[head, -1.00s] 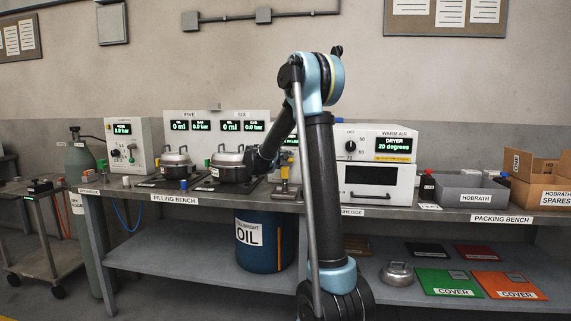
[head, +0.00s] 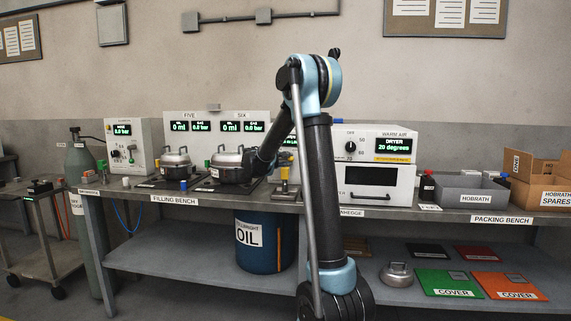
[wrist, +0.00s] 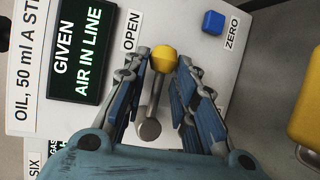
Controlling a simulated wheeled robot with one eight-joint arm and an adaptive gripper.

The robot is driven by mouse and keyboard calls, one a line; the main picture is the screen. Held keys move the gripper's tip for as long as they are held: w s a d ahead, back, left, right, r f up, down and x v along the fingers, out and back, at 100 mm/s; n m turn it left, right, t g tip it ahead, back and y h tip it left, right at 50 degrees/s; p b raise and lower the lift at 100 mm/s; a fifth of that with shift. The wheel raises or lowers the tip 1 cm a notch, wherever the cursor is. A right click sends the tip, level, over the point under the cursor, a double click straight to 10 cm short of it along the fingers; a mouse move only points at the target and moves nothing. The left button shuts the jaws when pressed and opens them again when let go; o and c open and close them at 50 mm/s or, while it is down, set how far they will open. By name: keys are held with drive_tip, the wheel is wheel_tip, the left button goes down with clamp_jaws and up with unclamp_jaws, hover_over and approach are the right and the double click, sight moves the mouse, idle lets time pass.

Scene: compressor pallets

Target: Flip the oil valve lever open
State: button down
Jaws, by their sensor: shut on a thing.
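The oil valve lever (wrist: 155,88) shows in the wrist view as a short grey bar with a yellow knob (wrist: 164,58) at its end. Its round grey pivot (wrist: 149,129) is nearer my palm. The knob end points toward the top of the picture, near the OPEN label (wrist: 132,30). My gripper (wrist: 162,60) is shut on the lever at its knob, one finger on each side. In the head view my arm hides the gripper and the lever.
The panel has a display (wrist: 82,45) reading GIVEN AIR IN LINE and a blue button (wrist: 213,22) beside ZERO. A yellow object (wrist: 306,108) stands at the right of the wrist view. Lidded pots (head: 227,165) stand left of my arm and the warm-air dryer (head: 374,165) right.

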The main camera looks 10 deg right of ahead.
drive_tip(key=c, duration=1.3)
unclamp_jaws()
drive_tip(key=shift+c, duration=0.2)
drive_tip(key=shift+a, duration=0.15)
drive_tip(key=v, duration=1.1)
drive_tip(key=shift+s+a, duration=0.2)
drive_tip(key=shift+s, duration=0.15)
drive_tip(key=shift+d, duration=0.1)
